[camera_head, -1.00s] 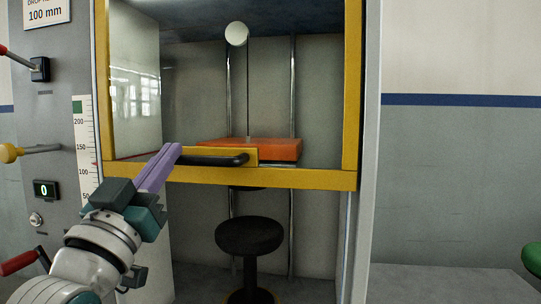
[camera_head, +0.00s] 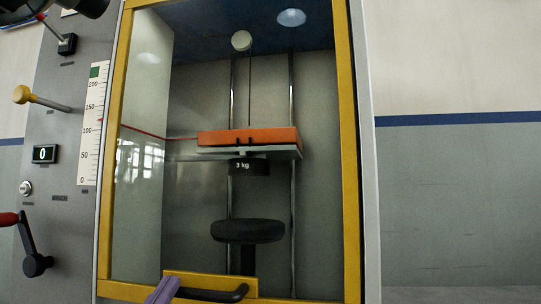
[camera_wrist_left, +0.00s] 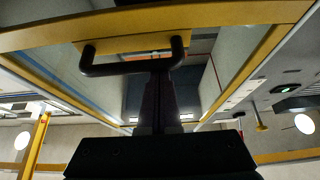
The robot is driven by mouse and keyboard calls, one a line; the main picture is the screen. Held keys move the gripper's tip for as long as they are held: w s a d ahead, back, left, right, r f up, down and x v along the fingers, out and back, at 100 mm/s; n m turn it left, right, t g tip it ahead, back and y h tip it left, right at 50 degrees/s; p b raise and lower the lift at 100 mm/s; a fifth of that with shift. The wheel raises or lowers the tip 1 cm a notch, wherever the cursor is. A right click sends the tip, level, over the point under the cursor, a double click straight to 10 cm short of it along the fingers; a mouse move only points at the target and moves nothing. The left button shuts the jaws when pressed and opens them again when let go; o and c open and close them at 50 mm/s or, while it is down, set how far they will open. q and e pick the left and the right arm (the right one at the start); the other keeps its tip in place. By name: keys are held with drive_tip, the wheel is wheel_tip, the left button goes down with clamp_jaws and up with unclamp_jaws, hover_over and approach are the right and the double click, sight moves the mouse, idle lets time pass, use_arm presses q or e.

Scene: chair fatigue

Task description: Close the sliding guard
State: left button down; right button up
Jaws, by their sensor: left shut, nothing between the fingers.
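The sliding guard is a clear panel in a yellow frame (camera_head: 348,150), now low across the front of the test cabinet. Its black bar handle (camera_head: 215,296) sits on a yellow plate at the bottom edge of the head view. The handle also shows in the left wrist view (camera_wrist_left: 133,67). My left gripper (camera_head: 164,290) has purple fingers, shut and empty, at the handle's left end in the head view. In the left wrist view the dark fingers (camera_wrist_left: 157,95) reach up to the handle; I cannot tell whether they touch it. The guard's lower edge is partly cut off.
Behind the guard, an orange block (camera_head: 250,136) with a 3 kg weight (camera_head: 246,167) hangs above a black round stool seat (camera_head: 247,231). A control panel on the left has a yellow-knobbed lever (camera_head: 40,98), a red-handled crank (camera_head: 35,262) and a scale (camera_head: 92,125).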

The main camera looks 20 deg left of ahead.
use_arm(q)
wheel_tip(320, 180, down, 13)
drive_tip(key=b, duration=0.8)
drive_tip(key=shift+b, duration=0.35)
drive_tip(key=shift+r, duration=0.1)
